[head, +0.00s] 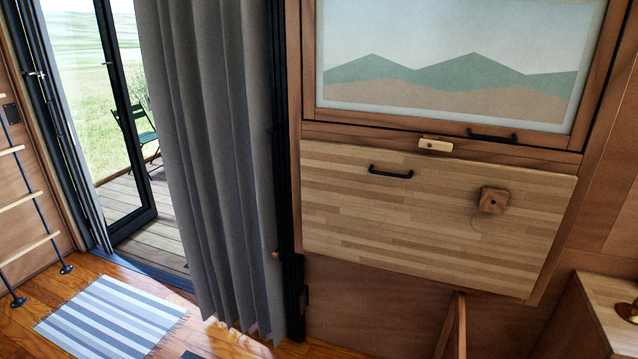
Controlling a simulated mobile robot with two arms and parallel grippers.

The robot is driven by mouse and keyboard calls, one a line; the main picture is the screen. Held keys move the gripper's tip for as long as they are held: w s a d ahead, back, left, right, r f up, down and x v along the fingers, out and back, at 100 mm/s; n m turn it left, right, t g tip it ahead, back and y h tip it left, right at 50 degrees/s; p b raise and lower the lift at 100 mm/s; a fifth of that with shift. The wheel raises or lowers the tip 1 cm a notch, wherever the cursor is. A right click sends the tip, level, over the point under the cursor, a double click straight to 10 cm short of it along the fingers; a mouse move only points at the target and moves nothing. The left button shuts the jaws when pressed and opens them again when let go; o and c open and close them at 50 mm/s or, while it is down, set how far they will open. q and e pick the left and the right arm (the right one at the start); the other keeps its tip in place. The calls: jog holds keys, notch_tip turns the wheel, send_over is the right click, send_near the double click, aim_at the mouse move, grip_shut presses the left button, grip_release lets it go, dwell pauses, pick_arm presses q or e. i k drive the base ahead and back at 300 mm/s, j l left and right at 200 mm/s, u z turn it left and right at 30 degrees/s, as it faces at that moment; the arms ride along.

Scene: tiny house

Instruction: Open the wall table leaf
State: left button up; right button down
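The wall table leaf (410,225) is a light striped wood panel that hangs flat against the wall in the head view, right of the curtain. A black bar handle (391,172) sits near its upper edge. A small square wooden block (493,200) is fixed on its right part. A pale wooden catch (436,144) sits on the frame just above the leaf's top edge and appears to lie level. Neither of my grippers shows in the head view.
A grey curtain (215,150) hangs left of the leaf. A framed mountain panel (455,60) with a black handle (492,135) is above. A wooden brace (455,330) stands below, a wooden counter (612,305) at lower right. A striped rug (110,318) lies by the open glass door.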

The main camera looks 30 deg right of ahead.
aim_at(492, 227)
jog(key=z, duration=1.45)
